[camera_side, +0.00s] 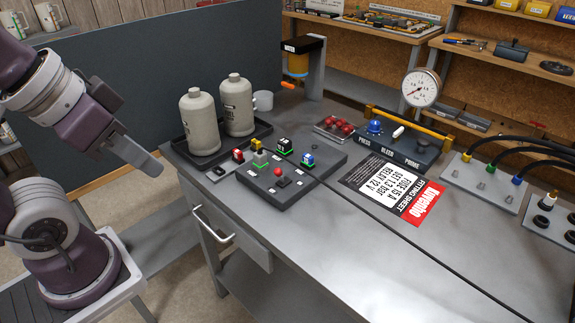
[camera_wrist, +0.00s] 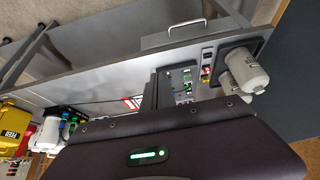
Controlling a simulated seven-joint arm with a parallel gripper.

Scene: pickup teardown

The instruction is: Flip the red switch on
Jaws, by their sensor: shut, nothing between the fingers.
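A grey control box (camera_side: 300,190) lies on the metal bench in the side view. A red-topped knob or lever (camera_side: 278,171) stands on its top near the front; I cannot tell its position. A red block (camera_side: 238,155) stands on a small plate at the box's left, and yellow, black and blue-topped blocks stand along the box's back. My gripper (camera_side: 151,168) is shut and empty, left of the bench edge and clear of the box. In the wrist view, the gripper's grey fingers (camera_wrist: 153,88) show in front of the box (camera_wrist: 180,84); the red-topped part cannot be made out there.
Two grey bottles (camera_side: 203,122) stand in a dark tray behind the box's left side. A gauge unit (camera_side: 405,140), a fitting sheet (camera_side: 390,186) and hoses lie to the right. A drawer handle (camera_side: 212,226) juts from the bench front. The front right bench top is clear.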

